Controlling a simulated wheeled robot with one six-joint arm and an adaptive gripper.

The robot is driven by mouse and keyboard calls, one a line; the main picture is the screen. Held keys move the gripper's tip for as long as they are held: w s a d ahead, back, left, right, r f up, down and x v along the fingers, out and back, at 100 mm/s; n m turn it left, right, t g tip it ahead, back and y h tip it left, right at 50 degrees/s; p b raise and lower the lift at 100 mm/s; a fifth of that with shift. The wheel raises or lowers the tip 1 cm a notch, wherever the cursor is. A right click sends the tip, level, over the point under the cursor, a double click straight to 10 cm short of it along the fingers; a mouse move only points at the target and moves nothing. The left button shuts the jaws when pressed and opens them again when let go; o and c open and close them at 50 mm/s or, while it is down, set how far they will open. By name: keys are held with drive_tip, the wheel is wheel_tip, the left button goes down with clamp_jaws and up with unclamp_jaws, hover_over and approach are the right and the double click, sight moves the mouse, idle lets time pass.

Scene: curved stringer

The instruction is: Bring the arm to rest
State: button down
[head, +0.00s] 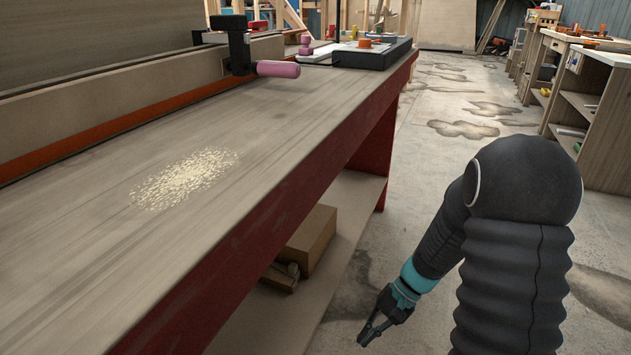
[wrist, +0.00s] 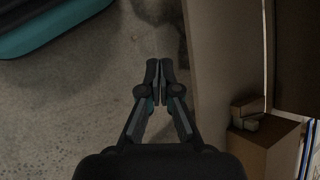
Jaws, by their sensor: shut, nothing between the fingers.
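My gripper (head: 368,338) hangs low beside the red-fronted workbench (head: 240,240), over the concrete floor. It points down and to the left in the head view, below the level of the bench top. In the wrist view my gripper (wrist: 160,68) has its fingertips together, with nothing between them. The black arm bends down to it on the right side of the head view. The gripper is apart from the bench and its lower shelf.
The bench top holds a pile of pale shavings (head: 185,179), a clamp with a pink handle (head: 278,69) and a dark tray (head: 372,53). A cardboard box (head: 308,240) sits on the lower shelf. Floor with dark stains (head: 463,129) lies clear beyond; shelving (head: 590,100) stands at right.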

drive_tip(key=s+d+r+n+t+h+p, duration=0.1)
drive_tip(key=s+r+t+h+p, duration=0.1)
drive_tip(key=r, duration=0.8)
drive_tip(key=s+d+r+n+t+h+p, duration=0.1)
drive_tip(key=s+r+n+t+h+p, duration=0.1)
drive_tip(key=s+r+t, duration=0.2)
drive_tip(key=s+d+r+n+t+h+p, duration=0.1)
drive_tip(key=s+r, duration=0.6)
drive_tip(key=r, duration=1)
drive_tip(key=shift+s+d+r+n+t+h+p, duration=0.15)
drive_tip(key=shift+s+d+n+t+h+p, duration=0.35)
drive_tip(key=shift+t+h+p, duration=0.55)
drive_tip(key=shift+w+d, duration=0.1)
drive_tip(key=shift+w, duration=0.1)
